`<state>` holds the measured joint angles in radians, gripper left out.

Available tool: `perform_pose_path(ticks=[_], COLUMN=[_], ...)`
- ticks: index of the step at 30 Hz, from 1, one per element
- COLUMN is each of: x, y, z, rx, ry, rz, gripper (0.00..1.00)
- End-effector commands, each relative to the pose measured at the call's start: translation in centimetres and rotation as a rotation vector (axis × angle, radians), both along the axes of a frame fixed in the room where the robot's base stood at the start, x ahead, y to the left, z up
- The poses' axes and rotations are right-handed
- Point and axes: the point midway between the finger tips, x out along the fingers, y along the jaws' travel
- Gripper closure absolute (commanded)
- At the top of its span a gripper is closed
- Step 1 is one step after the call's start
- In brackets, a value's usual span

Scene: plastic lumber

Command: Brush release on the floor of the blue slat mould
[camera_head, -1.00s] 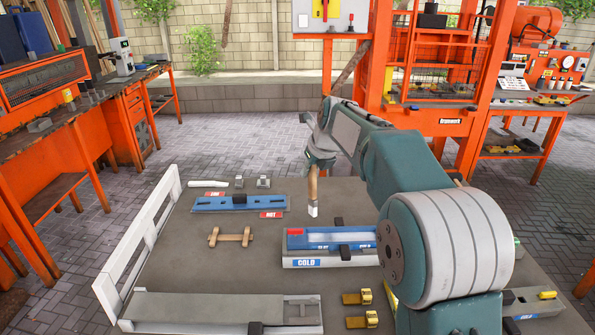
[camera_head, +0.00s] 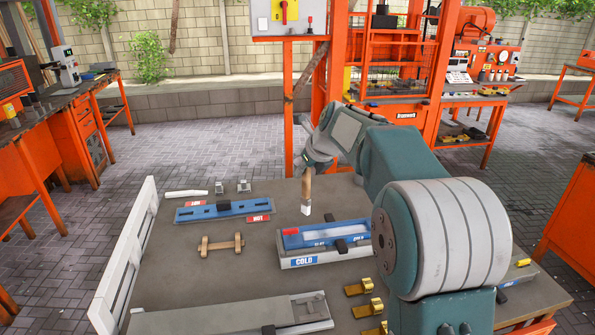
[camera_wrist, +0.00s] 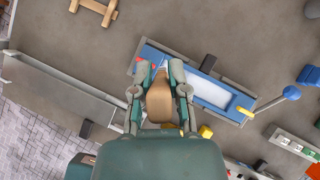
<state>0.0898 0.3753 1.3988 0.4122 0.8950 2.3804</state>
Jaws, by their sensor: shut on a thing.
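The blue slat mould (camera_head: 308,241) lies on a grey block with a blue COLD label (camera_head: 304,261), near the middle of the table. It has a red patch at its left end and a pale long cavity. It also shows in the wrist view (camera_wrist: 183,62), running slantwise beyond my fingers. My gripper (camera_head: 312,168) is shut on the brush, with the wooden handle (camera_wrist: 160,100) between its fingers in the wrist view. The brush (camera_head: 307,188) hangs nearly upright with its white tip down, by the mould's left part.
A blue slotted plate (camera_head: 225,211) with red labels, including HOT, lies behind left. A wooden two-ended piece (camera_head: 221,245) lies left of the mould. A white rail (camera_head: 127,257) edges the table's left side. Yellow clips (camera_head: 363,310) lie in front. A blue-knobbed lever (camera_wrist: 289,93) stands beside the mould.

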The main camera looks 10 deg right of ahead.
Motion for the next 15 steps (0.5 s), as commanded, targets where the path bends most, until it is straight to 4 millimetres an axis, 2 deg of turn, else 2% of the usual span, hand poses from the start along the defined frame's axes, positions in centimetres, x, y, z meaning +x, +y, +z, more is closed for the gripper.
perform_pose_path(ticks=[9, 15], x=[0.0, 0.0], y=[0.0, 0.1], z=[-0.1, -1.5], rx=[-0.002, -0.003], ry=[-0.001, 0.000], rz=[0.016, 0.016], gripper=[1.00, 1.00])
